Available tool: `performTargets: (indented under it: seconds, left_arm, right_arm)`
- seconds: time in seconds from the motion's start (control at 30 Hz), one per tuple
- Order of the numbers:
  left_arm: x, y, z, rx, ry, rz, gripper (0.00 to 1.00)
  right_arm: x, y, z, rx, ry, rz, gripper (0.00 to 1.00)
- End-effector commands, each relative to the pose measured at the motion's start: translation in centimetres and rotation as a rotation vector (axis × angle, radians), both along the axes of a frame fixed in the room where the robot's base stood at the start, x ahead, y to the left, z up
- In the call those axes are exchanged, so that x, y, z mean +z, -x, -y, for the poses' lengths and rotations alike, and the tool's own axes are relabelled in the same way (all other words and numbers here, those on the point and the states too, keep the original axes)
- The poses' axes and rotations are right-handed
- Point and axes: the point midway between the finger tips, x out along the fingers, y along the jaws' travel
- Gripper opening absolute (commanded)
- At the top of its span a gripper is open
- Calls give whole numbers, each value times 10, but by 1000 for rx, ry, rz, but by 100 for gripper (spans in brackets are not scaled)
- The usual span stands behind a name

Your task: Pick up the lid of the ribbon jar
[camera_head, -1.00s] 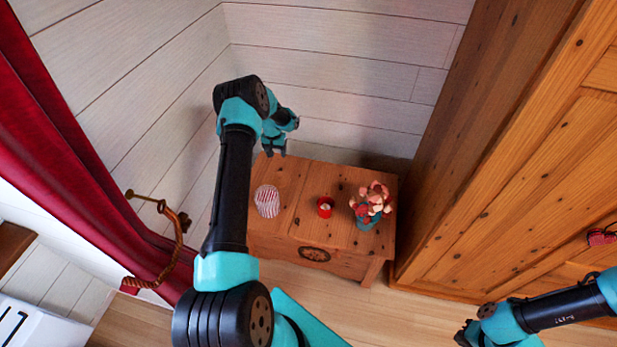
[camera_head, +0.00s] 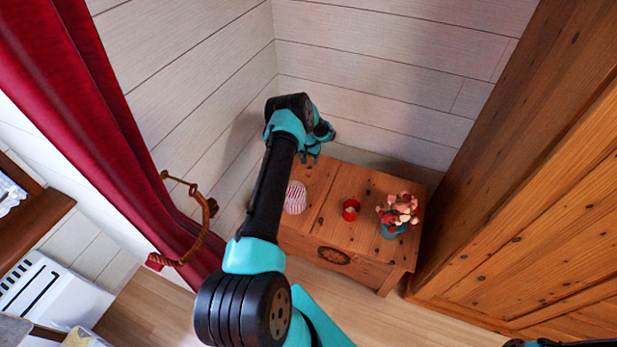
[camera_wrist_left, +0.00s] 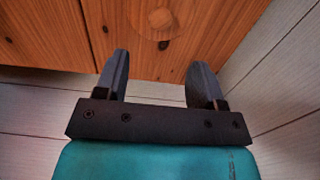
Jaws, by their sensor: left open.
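A red-and-white striped jar (camera_head: 295,197), which looks like the ribbon jar, stands at the left of the wooden chest's top (camera_head: 328,187). My left gripper (camera_head: 312,157) is above the chest's back left corner, behind the jar. In the left wrist view, my left gripper (camera_wrist_left: 157,75) is open, with nothing between its fingers. Ahead of the fingertips lies a round wooden piece with a smaller round knob (camera_wrist_left: 158,17), which looks like a lid; it is nearly the colour of the wood under it. My right gripper is out of view; only a sliver of its arm shows.
A small red cup (camera_head: 350,209) stands mid-chest, and a pot of pinkish flowers (camera_head: 398,212) at its right. Plank walls (camera_head: 385,105) close in behind and left. A tall wooden wardrobe (camera_head: 510,200) stands right. A red curtain (camera_head: 115,130) hangs left.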

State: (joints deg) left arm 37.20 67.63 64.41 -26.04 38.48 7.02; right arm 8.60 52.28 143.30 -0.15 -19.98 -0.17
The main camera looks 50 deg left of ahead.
Motion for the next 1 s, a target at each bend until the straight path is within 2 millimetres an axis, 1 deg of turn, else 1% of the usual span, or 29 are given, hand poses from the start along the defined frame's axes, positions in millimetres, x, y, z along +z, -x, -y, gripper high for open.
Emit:
performTargets:
  seconds: [0.03,0.1,0.2,0.3,0.43,0.77,0.87,1.0]
  left_arm:
    - [-9,0,0,0,0,-1,63]
    - [-20,0,0,0,0,-1,63]
    - [-35,1,0,1,0,0,63]
    - [-45,0,0,1,0,0,63]
    - [-49,0,0,1,0,1,63]
    - [-51,1,0,1,0,0,63]
    - [-59,2,1,0,0,-1,63]
    - [-78,6,4,0,1,-3,63]
  right_arm:
    - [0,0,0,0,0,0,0]
    - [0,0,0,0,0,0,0]
    - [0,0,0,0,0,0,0]
    - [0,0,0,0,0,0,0]
    - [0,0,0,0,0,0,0]
    - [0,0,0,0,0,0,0]
    - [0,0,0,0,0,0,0]
    - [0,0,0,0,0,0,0]
